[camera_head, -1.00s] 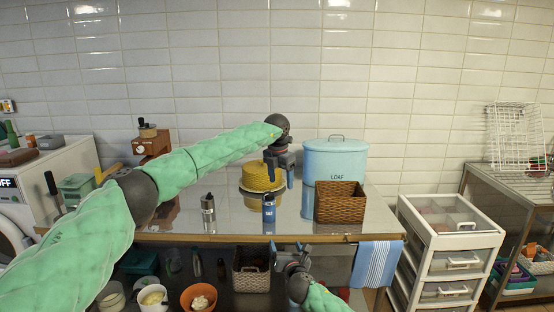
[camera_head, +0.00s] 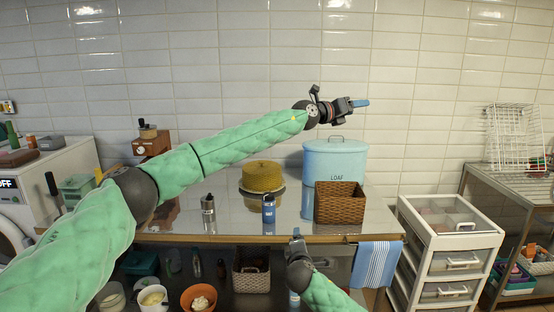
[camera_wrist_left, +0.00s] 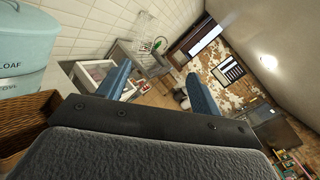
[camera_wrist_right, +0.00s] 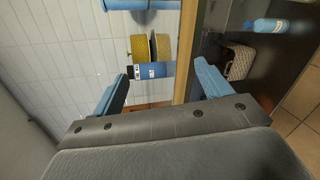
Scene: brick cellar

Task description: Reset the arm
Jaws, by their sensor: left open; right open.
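My left arm reaches in from the left in the head view, and its gripper (camera_head: 358,103) is raised above the blue LOAF bin, pointing right. In the left wrist view the two blue fingers of this gripper (camera_wrist_left: 160,88) are spread with nothing between them. My right gripper (camera_head: 296,236) is low at the table's front edge, pointing up. In the right wrist view its blue fingers (camera_wrist_right: 158,88) are apart and empty, with a blue bottle (camera_wrist_right: 150,71) in view beyond them.
On the metal table (camera_head: 228,226) stand a yellow cake-like item (camera_head: 263,176), a pepper mill (camera_head: 208,208), the blue bottle (camera_head: 268,208), the LOAF bin (camera_head: 320,158) and a wicker basket (camera_head: 340,202). A white drawer unit (camera_head: 450,245) stands right. A striped towel (camera_head: 376,266) hangs in front.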

